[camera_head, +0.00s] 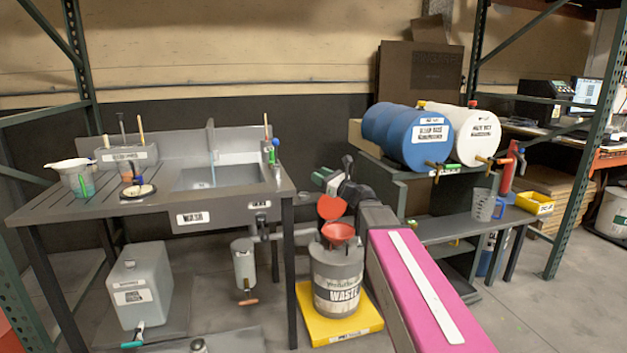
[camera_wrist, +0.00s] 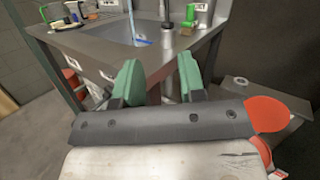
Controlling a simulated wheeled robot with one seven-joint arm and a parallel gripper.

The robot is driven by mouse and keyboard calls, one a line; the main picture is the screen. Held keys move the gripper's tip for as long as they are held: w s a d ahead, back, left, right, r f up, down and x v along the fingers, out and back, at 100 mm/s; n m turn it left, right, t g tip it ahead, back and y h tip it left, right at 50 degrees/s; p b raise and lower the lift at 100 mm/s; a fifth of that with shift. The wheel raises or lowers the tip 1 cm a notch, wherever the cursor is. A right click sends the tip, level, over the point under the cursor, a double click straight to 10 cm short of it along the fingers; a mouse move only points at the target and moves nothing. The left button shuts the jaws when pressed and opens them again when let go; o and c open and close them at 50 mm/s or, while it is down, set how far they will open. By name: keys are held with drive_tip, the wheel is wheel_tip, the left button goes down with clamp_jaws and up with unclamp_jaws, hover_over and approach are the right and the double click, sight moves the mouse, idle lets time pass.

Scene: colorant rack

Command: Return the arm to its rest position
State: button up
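My arm reaches out from the lower right in the head view, with a magenta link towards the front. My gripper (camera_head: 326,178) is at its far end, over the area of the waste can and right of the wash sink. In the wrist view my gripper (camera_wrist: 158,78) has two green fingers standing well apart. Nothing is held between them. The sink bench lies beyond the fingers in that view. In the head view, part of the gripper is hidden by my own wrist.
The grey waste can (camera_head: 338,285) with a red funnel (camera_head: 338,232) and raised red lid (camera_head: 331,206) stands close below my gripper. The wash bench (camera_head: 140,207) is to the left. A shelf with a blue drum (camera_head: 412,138) and white drum (camera_head: 470,132) is to the right.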

drive_tip(key=s+d+f+n+g+h, duration=0.1)
drive_tip(key=s+f+n+g+h, duration=0.45)
drive_tip(key=f, duration=0.65)
drive_tip(key=s+d+f+n+g+h, duration=0.2)
drive_tip(key=s+f+n, duration=0.5)
drive_tip(key=f, duration=0.5)
drive_tip(key=s+d+f+n+g+h, duration=0.5)
drive_tip(key=s+d+f+n+h, duration=0.3)
drive_tip(key=s+d+f+n, duration=0.3)
wheel_tip(320, 180, down, 2)
drive_tip(key=shift+s+d+f+h, duration=0.1)
drive_tip(key=shift+s+d+h, duration=0.25)
drive_tip(key=shift+s+d, duration=0.6)
drive_tip(key=shift+w+d+n, duration=0.1)
drive_tip(key=shift+w+n, duration=0.15)
drive_tip(key=shift+w, duration=0.05)
